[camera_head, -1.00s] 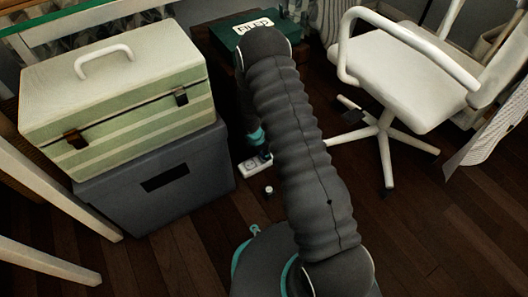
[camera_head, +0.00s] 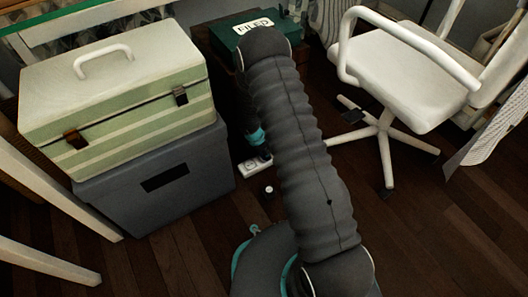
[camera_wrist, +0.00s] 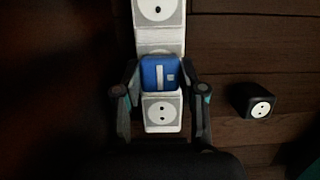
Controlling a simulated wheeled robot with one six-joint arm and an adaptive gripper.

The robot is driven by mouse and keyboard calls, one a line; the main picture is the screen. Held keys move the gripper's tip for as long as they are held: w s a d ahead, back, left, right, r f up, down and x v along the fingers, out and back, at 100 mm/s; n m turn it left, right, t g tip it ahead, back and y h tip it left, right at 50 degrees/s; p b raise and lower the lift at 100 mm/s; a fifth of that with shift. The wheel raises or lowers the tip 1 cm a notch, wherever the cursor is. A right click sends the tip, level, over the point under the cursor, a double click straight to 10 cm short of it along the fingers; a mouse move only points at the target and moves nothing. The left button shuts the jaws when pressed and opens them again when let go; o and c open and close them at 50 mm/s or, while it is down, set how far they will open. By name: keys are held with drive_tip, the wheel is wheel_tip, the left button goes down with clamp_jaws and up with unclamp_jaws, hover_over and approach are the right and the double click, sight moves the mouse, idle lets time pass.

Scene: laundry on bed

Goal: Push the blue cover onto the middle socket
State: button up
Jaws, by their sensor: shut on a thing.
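The blue cover (camera_wrist: 159,75), with a white mark and a small pale square, lies between my gripper's fingers (camera_wrist: 161,74) in the wrist view. My gripper is shut on it from left and right. The cover is over the middle of a white socket strip (camera_wrist: 160,48) and hides the middle socket. I cannot tell whether it is fully seated. The upper socket (camera_wrist: 158,9) and the lower socket (camera_wrist: 161,109) are uncovered. In the head view the strip (camera_head: 256,163) is on the floor, partly hidden by my arm.
A small black block with a white round face (camera_wrist: 261,108) is right of the strip, also seen in the head view (camera_head: 269,190). A grey bin (camera_head: 165,195) under a striped green box (camera_head: 120,90) stands left. A white chair (camera_head: 400,80) stands right. Dark floor is free in front.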

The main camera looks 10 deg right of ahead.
drive_tip(key=shift+f, duration=0.55)
drive_tip(key=o, duration=1)
drive_tip(key=shift+r, duration=0.1)
drive_tip(key=v, duration=1.1)
drive_tip(key=shift+a+r, duration=0.1)
drive_tip(key=shift+r, duration=0.3)
